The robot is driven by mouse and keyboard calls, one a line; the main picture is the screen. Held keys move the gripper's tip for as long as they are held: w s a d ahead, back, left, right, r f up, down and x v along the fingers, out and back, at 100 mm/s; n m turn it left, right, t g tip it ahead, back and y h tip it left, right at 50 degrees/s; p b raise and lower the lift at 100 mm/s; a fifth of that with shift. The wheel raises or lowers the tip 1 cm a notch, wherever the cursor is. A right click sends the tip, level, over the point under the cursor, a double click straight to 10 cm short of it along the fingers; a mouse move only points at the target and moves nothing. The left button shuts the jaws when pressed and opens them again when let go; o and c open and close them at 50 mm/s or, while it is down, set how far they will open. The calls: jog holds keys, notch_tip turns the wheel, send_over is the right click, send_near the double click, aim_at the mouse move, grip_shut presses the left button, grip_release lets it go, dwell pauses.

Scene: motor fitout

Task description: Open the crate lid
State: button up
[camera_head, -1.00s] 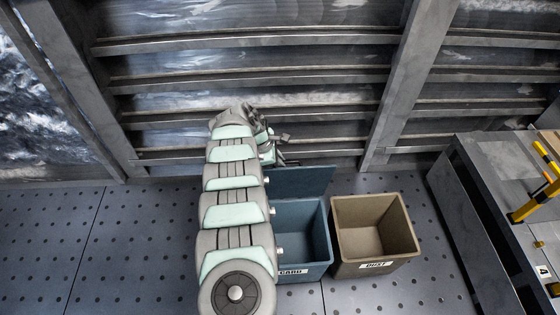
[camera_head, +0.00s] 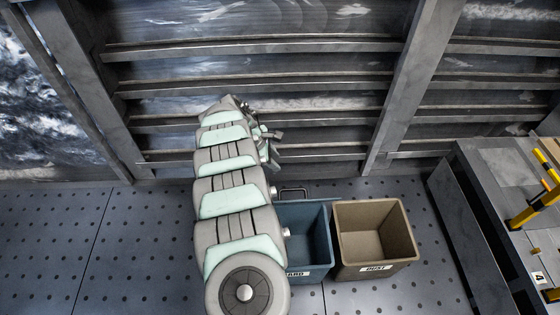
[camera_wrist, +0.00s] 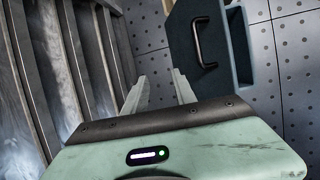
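The blue crate (camera_head: 318,235), with a partly hidden label ending in "ARD", stands on the floor, partly behind my arm. Its inside shows, so its top is uncovered. A dark handle (camera_head: 293,189) shows just behind its back edge. In the wrist view the dark blue lid panel (camera_wrist: 183,35) carries this black handle (camera_wrist: 201,42), beside the crate's wall (camera_wrist: 240,45). The lid's exact angle is hard to tell. My gripper (camera_head: 278,140) is above and behind the crate. In the wrist view its two pale fingers (camera_wrist: 159,82) are apart, empty, and clear of the handle.
A brown crate (camera_head: 374,267) labelled "DUST" stands open, close to the right of the blue one. A ribbed metal wall (camera_head: 250,85) rises behind. A bench (camera_head: 500,220) with yellow fixtures is at the right. The perforated floor at left is clear.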

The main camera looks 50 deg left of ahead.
jog(key=p+v, duration=0.1)
jog(key=v, duration=0.2)
jog(key=shift+s+d+r, duration=0.1)
jog(key=shift+r, duration=0.3)
